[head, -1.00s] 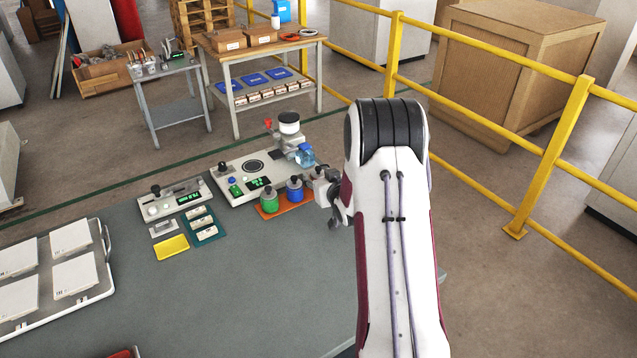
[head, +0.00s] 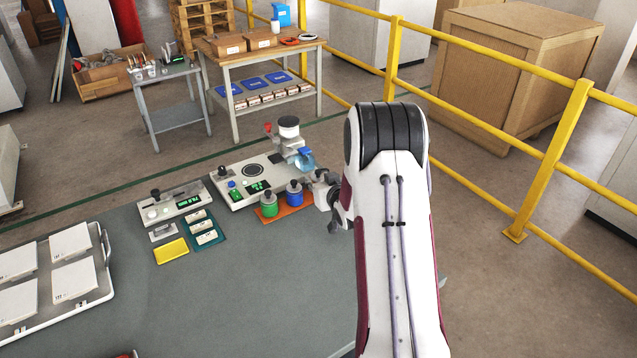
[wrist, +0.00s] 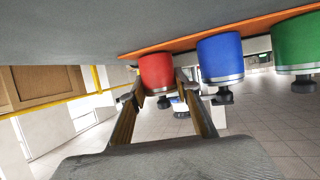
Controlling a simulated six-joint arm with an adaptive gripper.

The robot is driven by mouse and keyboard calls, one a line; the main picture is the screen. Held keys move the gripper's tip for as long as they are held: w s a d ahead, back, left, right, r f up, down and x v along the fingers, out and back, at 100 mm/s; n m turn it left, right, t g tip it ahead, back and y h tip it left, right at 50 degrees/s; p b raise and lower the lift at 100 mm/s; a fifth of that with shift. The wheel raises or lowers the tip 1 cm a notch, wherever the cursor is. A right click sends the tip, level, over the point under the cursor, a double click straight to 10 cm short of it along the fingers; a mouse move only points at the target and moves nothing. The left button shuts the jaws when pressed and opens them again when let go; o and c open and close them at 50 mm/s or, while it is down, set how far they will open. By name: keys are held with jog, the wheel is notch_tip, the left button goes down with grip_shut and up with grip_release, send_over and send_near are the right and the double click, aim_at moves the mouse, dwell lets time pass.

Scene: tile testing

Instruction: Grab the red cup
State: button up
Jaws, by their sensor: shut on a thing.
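The red cup (wrist: 157,73) shows in the wrist view, which is upside down. It is between the two fingers of my gripper (wrist: 159,98), which is shut on it. The cup has a metal band and a dark knob and is at the end of the orange tray (wrist: 190,36). I cannot tell whether it still touches the tray. In the head view my gripper (head: 328,190) is at the tray's right end, and the red cup is hidden behind it and my arm.
The blue cup (wrist: 220,58) stands close beside the red one, with the green cup (wrist: 297,45) beyond it. A white device (head: 235,185) stands behind the tray. A white tray of tiles (head: 104,282) is at left. The middle of the table (head: 240,290) is clear.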

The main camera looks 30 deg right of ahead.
jog(key=shift+r, duration=4.95)
